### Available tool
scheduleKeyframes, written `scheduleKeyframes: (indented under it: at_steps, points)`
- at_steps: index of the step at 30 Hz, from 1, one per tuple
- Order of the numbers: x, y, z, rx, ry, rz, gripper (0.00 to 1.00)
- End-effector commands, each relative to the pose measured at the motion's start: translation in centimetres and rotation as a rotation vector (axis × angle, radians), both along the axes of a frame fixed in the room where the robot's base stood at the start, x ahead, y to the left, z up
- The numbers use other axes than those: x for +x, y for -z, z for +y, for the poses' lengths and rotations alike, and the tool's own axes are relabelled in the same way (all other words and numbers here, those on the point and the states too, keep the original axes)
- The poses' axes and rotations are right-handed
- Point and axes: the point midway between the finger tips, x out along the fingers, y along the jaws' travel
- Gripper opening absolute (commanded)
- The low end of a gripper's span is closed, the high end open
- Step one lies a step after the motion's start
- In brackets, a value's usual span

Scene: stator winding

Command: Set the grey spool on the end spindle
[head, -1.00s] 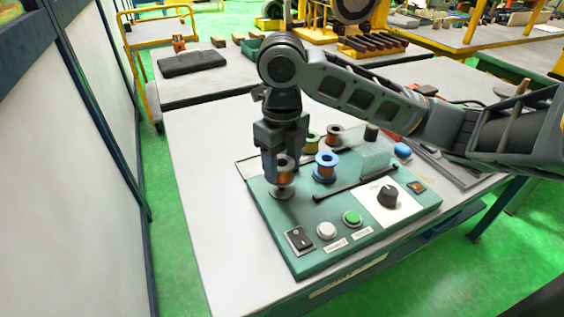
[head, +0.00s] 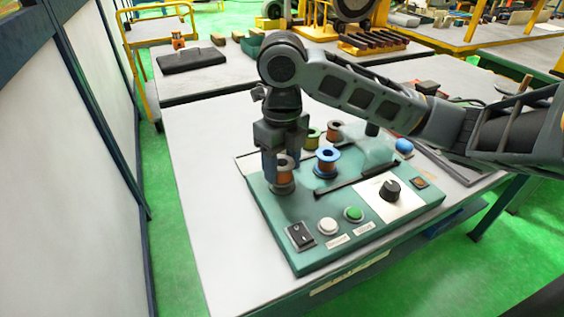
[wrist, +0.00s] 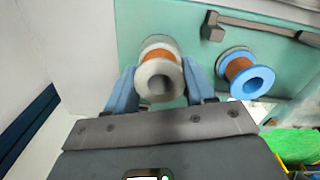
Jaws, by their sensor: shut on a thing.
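The grey spool (head: 282,171), wound with copper wire, stands upright at the left end of the green winding machine (head: 330,240). My gripper (head: 281,165) points down over it, and its blue fingers are closed on the spool from both sides. In the wrist view the grey spool (wrist: 159,78) sits between the fingertips (wrist: 158,92). Its lower flange appears at a pale round base on the green panel. The end spindle is hidden by the spool, so I cannot tell whether the spool is fully seated.
A blue spool (head: 327,162) stands close to the right, with a green spool (head: 310,138) and a red-brown spool (head: 334,131) behind. A black bar (head: 345,184) crosses the panel. A switch (head: 300,235), buttons and a dial (head: 390,189) are in front.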

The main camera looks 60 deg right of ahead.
Motion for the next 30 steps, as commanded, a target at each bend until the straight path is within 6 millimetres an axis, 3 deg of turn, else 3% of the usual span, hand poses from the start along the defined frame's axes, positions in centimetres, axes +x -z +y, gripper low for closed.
scheduleKeyframes:
  at_steps: [30]
  points:
    - [0.0, 1.2, 0.0, 0.0, 0.0, 0.0, 0.24]
